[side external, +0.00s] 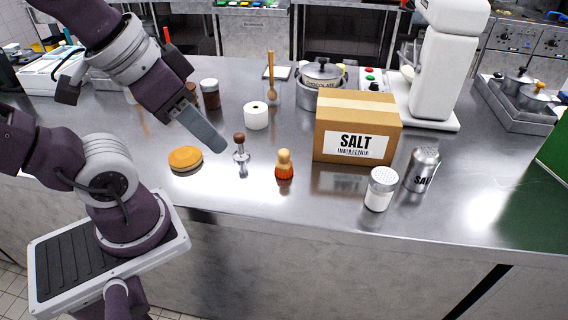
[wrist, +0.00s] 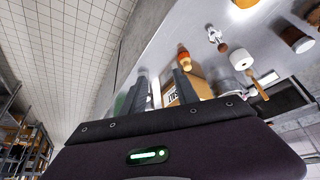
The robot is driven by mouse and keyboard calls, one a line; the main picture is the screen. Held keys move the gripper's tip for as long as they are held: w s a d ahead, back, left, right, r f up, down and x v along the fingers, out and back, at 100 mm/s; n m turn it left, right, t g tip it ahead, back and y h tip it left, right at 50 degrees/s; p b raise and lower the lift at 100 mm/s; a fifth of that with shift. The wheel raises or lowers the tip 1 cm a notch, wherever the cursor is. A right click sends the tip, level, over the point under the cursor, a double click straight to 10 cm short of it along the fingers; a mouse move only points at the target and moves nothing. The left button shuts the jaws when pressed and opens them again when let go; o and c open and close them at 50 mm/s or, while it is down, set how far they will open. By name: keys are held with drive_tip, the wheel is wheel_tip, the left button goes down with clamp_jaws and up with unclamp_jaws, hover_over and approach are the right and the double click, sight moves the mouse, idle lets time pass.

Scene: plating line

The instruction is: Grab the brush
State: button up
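The likeliest brush (side external: 284,165) is a small upright piece with a tan knob handle and a flared orange-red lower part, standing on the steel counter. It also shows in the wrist view (wrist: 184,57), above the fingers. My gripper (side external: 215,143) is above the counter, to the left of the brush and higher, with its fingers slanting down to the right. In the wrist view the two fingers (wrist: 161,88) look spread, with the salt box and a shaker seen in the background between them. Nothing shows in its grasp.
A metal tool with a brown knob (side external: 240,148) stands left of the brush, near an orange-topped disc (side external: 186,158). A white roll (side external: 256,116) is behind. A SALT box (side external: 358,112) and two shakers (side external: 380,190) stand right. The counter just around the brush is clear.

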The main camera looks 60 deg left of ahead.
drive_tip(key=o, duration=0.6)
drive_tip(key=shift+c, duration=0.2)
drive_tip(key=m+g+y, duration=0.7)
drive_tip(key=m+y, duration=0.2)
drive_tip(key=m, duration=0.4)
hover_over(288, 166)
drive_tip(key=s+d, duration=0.3)
drive_tip(key=d, duration=0.1)
wheel_tip(288, 166, down, 13)
drive_tip(key=w+f+m+y, duration=0.1)
drive_tip(key=f, duration=0.1)
drive_tip(key=w+f+m+y, duration=0.1)
drive_tip(key=f+m, duration=0.1)
drive_tip(key=w+f+m+t+y, duration=0.1)
drive_tip(key=f, duration=0.1)
drive_tip(key=shift+w+d+f+m+y, duration=0.1)
drive_tip(key=shift+d+f+m+y, duration=0.2)
drive_tip(key=shift+d+f, duration=0.1)
drive_tip(key=shift+w+a+f, duration=0.1)
drive_tip(key=shift+a+f, duration=0.05)
drive_tip(key=shift+f, duration=0.15)
drive_tip(key=x, duration=0.6)
drive_tip(key=shift+a, duration=0.4)
drive_tip(key=shift+c, duration=0.2)
